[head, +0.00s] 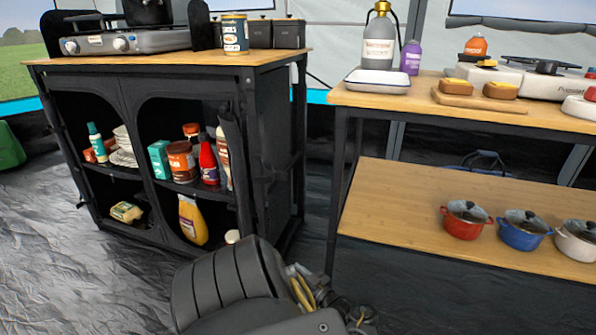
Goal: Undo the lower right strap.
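The black fabric cabinet (262,150) stands at the left with its front compartments open. A dark rolled flap (229,128) hangs along the right edge of the right opening. A lower right strap is not clearly distinguishable against the dark fabric. One of my arms comes up at the bottom centre, in front of the cabinet's lower right corner. Parts of what looks like its gripper (318,290) show to its right, mostly hidden by the arm and apart from the flap. I cannot tell which arm it is or whether its fingers are open. No second gripper can be made out.
Bottles, jars and dishes fill the cabinet shelves, with a yellow bottle (193,220) low in the right compartment. A stove (125,42) and a canister (235,36) stand on top. A two-level wooden table (400,205) at the right holds pots below. Floor between is narrow.

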